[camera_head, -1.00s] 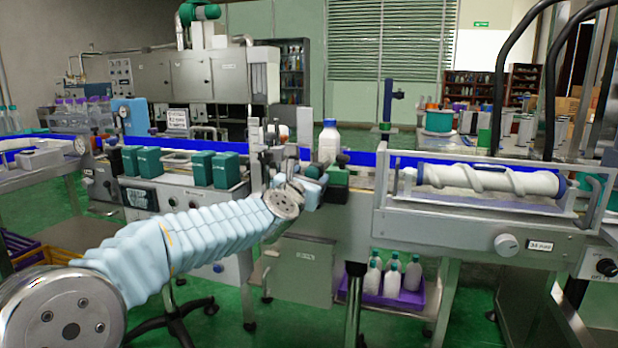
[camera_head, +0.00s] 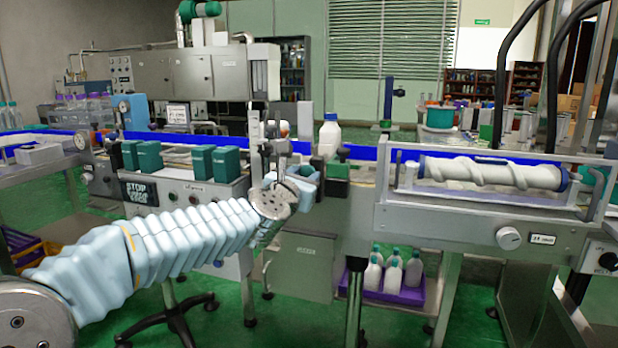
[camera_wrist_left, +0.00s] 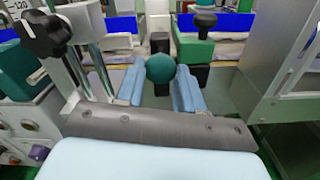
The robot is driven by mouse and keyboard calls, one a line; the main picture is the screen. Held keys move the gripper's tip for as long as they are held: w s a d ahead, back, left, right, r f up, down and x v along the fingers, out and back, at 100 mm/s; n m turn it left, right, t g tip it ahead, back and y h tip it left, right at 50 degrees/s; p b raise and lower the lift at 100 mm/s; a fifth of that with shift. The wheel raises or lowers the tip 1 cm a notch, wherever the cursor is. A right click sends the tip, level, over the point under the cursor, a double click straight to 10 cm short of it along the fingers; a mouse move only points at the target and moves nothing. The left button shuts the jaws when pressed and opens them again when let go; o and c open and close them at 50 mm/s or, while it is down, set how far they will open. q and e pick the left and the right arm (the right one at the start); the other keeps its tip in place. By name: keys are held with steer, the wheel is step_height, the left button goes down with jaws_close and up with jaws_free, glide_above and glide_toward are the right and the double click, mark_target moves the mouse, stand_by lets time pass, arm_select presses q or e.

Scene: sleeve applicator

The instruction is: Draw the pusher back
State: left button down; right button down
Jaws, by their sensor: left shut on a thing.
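A round teal knob (camera_wrist_left: 160,68), which looks like the pusher's handle, sits between the two light-blue fingers of my left gripper (camera_wrist_left: 160,88) in the left wrist view. The gripper is shut on it. A grey block with a black lower part (camera_wrist_left: 160,43) stands just beyond the knob; I cannot tell whether it belongs to the pusher. In the head view my left gripper (camera_head: 292,182) is at the front edge of the conveyor line, and my wrist hides the knob. A white bottle with a blue cap (camera_head: 329,136) stands on the line behind it. My right gripper is not in view.
A black clamp knob on a post (camera_wrist_left: 43,33) stands close at the left of my gripper. A green block with a black knob (camera_wrist_left: 196,46) is at its right. Teal boxes (camera_head: 200,163) line the conveyor's left. A screw-feed housing (camera_head: 470,215) fills the right.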

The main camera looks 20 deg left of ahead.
arm_select(q)
steer(key=s, duration=0.5)
steer(key=shift+f, duration=0.1)
steer(key=shift+b, duration=0.3)
steer(key=c, duration=0.7)
jaws_free()
steer(key=shift+s, duration=0.1)
steer(key=shift+a, duration=0.1)
steer(key=shift+s, duration=0.15)
steer(key=s, duration=1.3)
steer(key=shift+s+a+p, duration=0.2)
steer(key=shift+s+p, duration=0.1)
